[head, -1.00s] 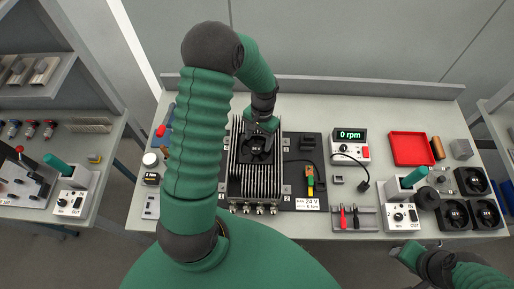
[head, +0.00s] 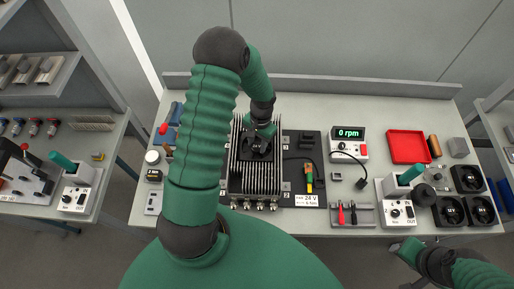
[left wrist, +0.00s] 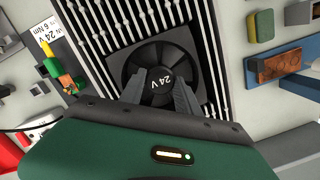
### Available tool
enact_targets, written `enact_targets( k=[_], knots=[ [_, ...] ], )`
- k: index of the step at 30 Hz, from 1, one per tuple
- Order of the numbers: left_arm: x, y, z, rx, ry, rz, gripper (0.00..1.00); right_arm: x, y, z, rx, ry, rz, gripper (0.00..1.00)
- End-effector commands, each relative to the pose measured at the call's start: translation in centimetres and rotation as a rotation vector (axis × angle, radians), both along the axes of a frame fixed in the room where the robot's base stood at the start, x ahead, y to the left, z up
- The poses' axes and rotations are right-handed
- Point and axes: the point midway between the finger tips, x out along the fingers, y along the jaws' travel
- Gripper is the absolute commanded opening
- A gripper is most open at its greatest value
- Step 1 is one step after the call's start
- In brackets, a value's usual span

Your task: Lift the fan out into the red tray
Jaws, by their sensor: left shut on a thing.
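A black fan marked 24 V (head: 256,146) is at the finned heat sink (head: 240,184) in the middle of the bench. My left gripper (head: 261,131) is shut on it from above. In the left wrist view the fan (left wrist: 160,72) sits between my two fingers (left wrist: 158,98), slightly turned against the fins, with dark shadow beside it. It seems a little above the fins, but the exact gap cannot be told. The empty red tray (head: 408,147) lies at the back right. My right gripper (head: 408,250) is low at the front right, away from the bench items; its jaws are unclear.
A meter reading 0 rpm (head: 349,140) stands between heat sink and tray. A green and yellow connector with a cable (head: 309,180) is right of the heat sink. Several other fans (head: 450,211) lie at the right.

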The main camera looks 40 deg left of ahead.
Motion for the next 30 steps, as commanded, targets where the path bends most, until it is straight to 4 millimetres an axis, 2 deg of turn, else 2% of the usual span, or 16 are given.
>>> enact_targets(
  k=[5, 8, 15, 19, 21, 30],
  knots=[
    [0.0, -0.2, 0.2, -0.002, 0.001, -0.003, 0.06, 0.0, 0.0, 0.2, 0.0, 0.0, 0.0, 0.43],
    [0.0, -0.1, 1.4, -0.002, 0.0, -0.003, 0.06, 0.0, 0.0, 1.2, 0.0, 0.0, 0.0, 0.43],
    [0.0, -0.1, 7.3, 0.0, -0.001, -0.002, 0.06, 0.0, 0.0, 6.2, 0.0, 0.0, 0.0, 0.43],
    [0.0, -0.1, 9.9, 0.0, -0.001, -0.002, 0.06, 0.0, 0.0, 8.2, 0.0, -0.001, 0.0, 0.43],
    [-0.1, -0.1, 10.3, -0.001, -0.001, -0.003, 0.06, 0.0, 0.0, 8.5, 0.0, 0.0, 0.0, 0.43],
    [0.0, -0.1, 10.0, -0.001, 0.0, -0.002, 0.06, 0.0, 0.0, 8.2, 0.0, 0.0, 0.0, 0.43]
  ],
)
